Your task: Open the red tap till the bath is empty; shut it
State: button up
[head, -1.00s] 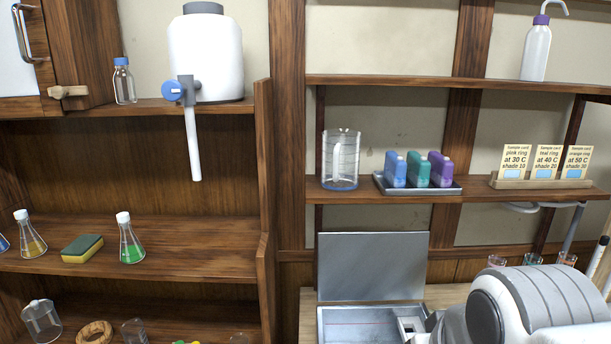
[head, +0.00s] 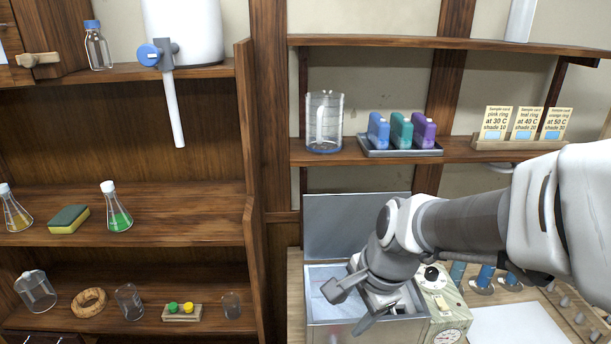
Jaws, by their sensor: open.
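The bath (head: 325,327) is a grey metal box on the bench at lower centre, with its flat lid (head: 345,222) raised behind it. My gripper (head: 355,307) is over the bath opening, fingers pointing down and to the left, open with nothing seen between them. My gripper and arm hide part of the bath's inside, so its water level cannot be told. No red tap shows in the head view. A blue-handled tap (head: 150,55) with a long white spout is on the white tank (head: 190,30) on the upper left shelf.
A pale control box (head: 437,300) with a black knob and a gauge stands against the bath's right side. A beaker (head: 324,122), a tray of coloured cartridges (head: 400,152) and sample cards (head: 525,122) stand on the shelf above. Flasks and a sponge (head: 68,219) stand on the left shelves.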

jog(key=w+f+m+g, duration=0.1)
jog(key=f+m, duration=0.5)
jog(key=w+d+f+m+g+h+p, duration=0.1)
jog(key=f+m, duration=0.5)
jog(key=f+m+g+h+p, duration=0.1)
jog(key=f+m, duration=0.5)
jog(key=shift+w+d+f, duration=0.2)
jog(key=shift+w+f, duration=0.05)
jog(key=shift+w, duration=0.15)
jog(key=shift+m, duration=0.3)
notch_tip(320, 180, down, 9)
jog(key=b, duration=0.9)
jog(key=shift+f+b, duration=0.15)
jog(key=shift+b, duration=0.15)
jog(key=shift+r+p, duration=0.4)
jog(key=shift+c, duration=1.2)
grip_shut()
jog(key=shift+s+f+n+b, duration=0.1)
jog(key=shift+f+n+b, duration=0.25)
jog(key=shift+b, duration=1)
